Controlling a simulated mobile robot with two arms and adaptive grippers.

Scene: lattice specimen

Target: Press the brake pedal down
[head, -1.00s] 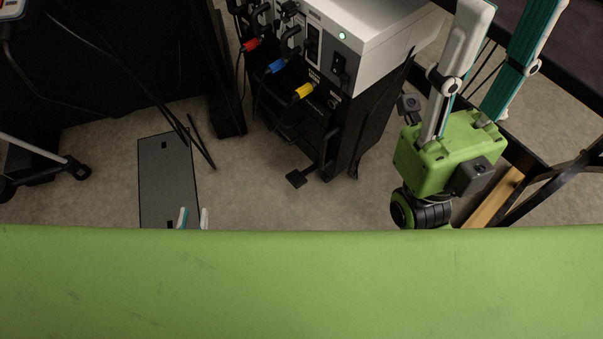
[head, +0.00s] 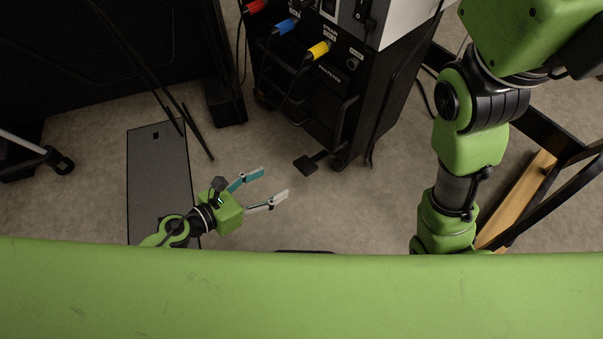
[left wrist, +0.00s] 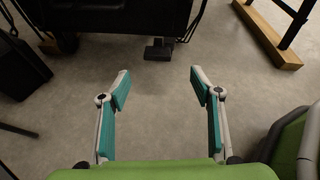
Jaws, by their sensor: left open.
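The brake pedal (head: 306,166) is a small dark plate on a short arm, sticking out low from the base of the black cart (head: 385,95). It also shows in the left wrist view (left wrist: 158,50), at the top middle beyond the fingertips. My left gripper (head: 268,185) is open and empty, with teal and pale fingers. In the head view it is left of and slightly below the pedal, apart from it, its fingers pointing right. In the left wrist view (left wrist: 157,82) bare floor shows between the fingers. My right arm rises at the right; its fingers are out of frame.
A grey floor plate (head: 158,185) lies at the left, with dark thin legs (head: 190,125) near it. A black frame with a wooden beam (head: 515,200) is at the right. Floor between gripper and pedal is clear.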

